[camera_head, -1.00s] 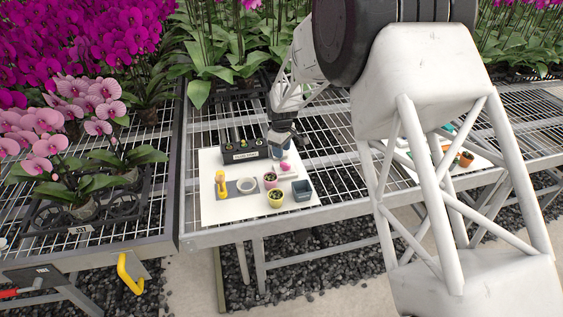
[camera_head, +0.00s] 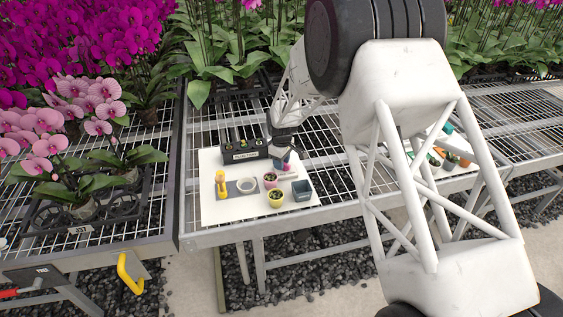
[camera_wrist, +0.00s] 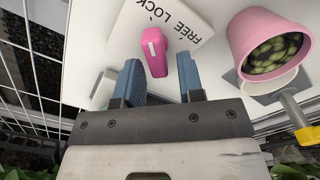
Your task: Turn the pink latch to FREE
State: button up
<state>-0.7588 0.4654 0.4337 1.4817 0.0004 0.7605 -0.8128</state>
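The pink latch (camera_wrist: 156,52) stands on a white block (camera_wrist: 202,20) printed FREE LOCK in the wrist view. Its long shape runs roughly up and down the picture, beside the lettering; which word it points to I cannot tell. My gripper (camera_wrist: 158,66) is open, with one blue finger on each side of the latch's near end. Gaps show between the fingers and the latch. In the head view my gripper (camera_head: 283,162) is low over the white board (camera_head: 228,212) and hides most of the latch.
A pink pot (camera_wrist: 262,32) with green contents is close on the right in the wrist view.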

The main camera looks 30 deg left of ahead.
grip_shut()
jog(key=shift+m, duration=0.3)
jog(key=m, duration=0.3)
jog(key=shift+w+d, duration=0.1)
jog(key=shift+w, duration=0.2)
jog(key=m, duration=0.3)
jog(key=shift+w+d+m, duration=0.1)
jog(key=shift+w+m, duration=0.1)
jog(key=shift+m, duration=0.2)
jog(key=m, duration=0.5)
jog(key=shift+w+d, duration=0.2)
jog(key=shift+d, duration=0.1)
jog(key=m, duration=0.5)
jog(key=shift+w+d+m, duration=0.1)
jog(key=shift+d+m, duration=0.2)
jog(key=shift+d, duration=0.05)
